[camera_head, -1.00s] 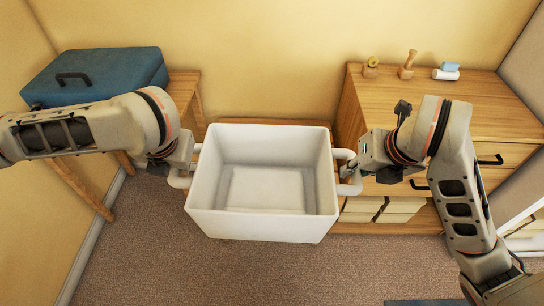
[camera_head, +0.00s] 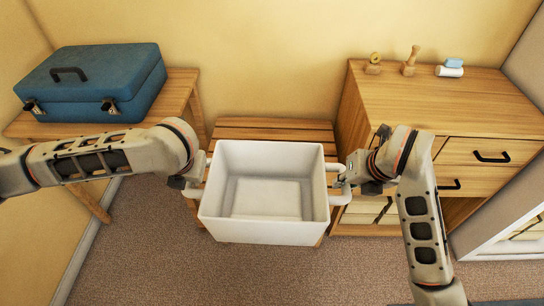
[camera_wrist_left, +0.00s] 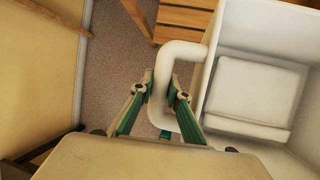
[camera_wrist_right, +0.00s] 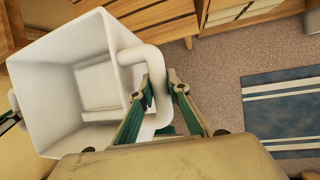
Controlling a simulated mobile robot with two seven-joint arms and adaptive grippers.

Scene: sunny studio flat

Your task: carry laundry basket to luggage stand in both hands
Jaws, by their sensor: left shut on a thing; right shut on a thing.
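The white laundry basket (camera_head: 264,228) hangs level between my two arms and looks empty inside. My left gripper (camera_head: 191,184) is shut on its left handle; the left wrist view shows the fingers around the white bar (camera_wrist_left: 160,90). My right gripper (camera_head: 342,184) is shut on the right handle, which also shows between the fingers in the right wrist view (camera_wrist_right: 158,90). The slatted wooden luggage stand (camera_head: 275,133) is low against the back wall, behind the basket. The basket hides the stand's front middle; whether they touch I cannot tell.
A blue case (camera_head: 95,85) lies on a wooden table (camera_head: 180,95) at the left. A wooden dresser (camera_head: 440,105) stands close on the right, with small items on top. A blue striped rug (camera_wrist_right: 285,108) lies on the carpet at the right.

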